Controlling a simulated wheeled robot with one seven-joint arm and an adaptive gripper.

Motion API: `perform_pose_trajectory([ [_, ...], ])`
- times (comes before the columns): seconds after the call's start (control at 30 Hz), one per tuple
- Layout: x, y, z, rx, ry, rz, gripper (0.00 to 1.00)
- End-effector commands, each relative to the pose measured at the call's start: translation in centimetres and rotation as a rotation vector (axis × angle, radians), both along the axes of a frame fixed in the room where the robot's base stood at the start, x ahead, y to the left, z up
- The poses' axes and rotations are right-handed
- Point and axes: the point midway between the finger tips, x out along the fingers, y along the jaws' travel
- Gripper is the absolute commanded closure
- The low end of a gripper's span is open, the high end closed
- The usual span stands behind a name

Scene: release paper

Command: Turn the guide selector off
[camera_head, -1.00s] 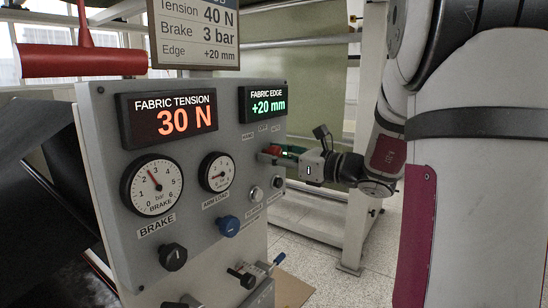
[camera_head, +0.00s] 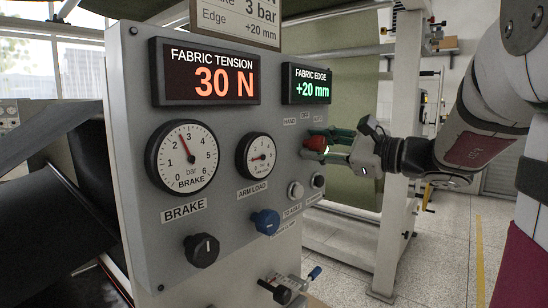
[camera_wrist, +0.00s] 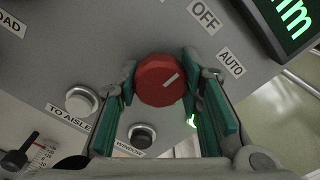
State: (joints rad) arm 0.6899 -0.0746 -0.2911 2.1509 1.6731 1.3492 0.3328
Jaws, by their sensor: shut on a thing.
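The guide selector is a red knob (camera_head: 316,143) on the upper right of the grey panel, under the labels HAND, OFF and AUTO. It shows closer in the wrist view (camera_wrist: 158,82), where its white mark points up and right, between OFF (camera_wrist: 205,15) and AUTO (camera_wrist: 230,62). My gripper (camera_head: 335,146) reaches in from the right. Its green-padded fingers lie on either side of the knob in the wrist view (camera_wrist: 160,95), shut on it. HAND is outside the wrist view.
The panel (camera_head: 145,130) also carries a black brake knob (camera_head: 202,250), a blue arm-load knob (camera_head: 265,222), two dials and two push buttons close below the selector. The display (camera_head: 306,84) above reads +20 mm. A white frame post (camera_head: 398,150) stands behind my gripper.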

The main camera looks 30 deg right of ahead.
Motion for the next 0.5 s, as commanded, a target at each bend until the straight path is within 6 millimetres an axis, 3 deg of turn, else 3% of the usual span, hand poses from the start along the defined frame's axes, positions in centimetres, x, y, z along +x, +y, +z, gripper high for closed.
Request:
perform_pose_trajectory([
  [0.5,0.02,0.03,-0.03,-0.067,-0.023,0.001,0.94],
])
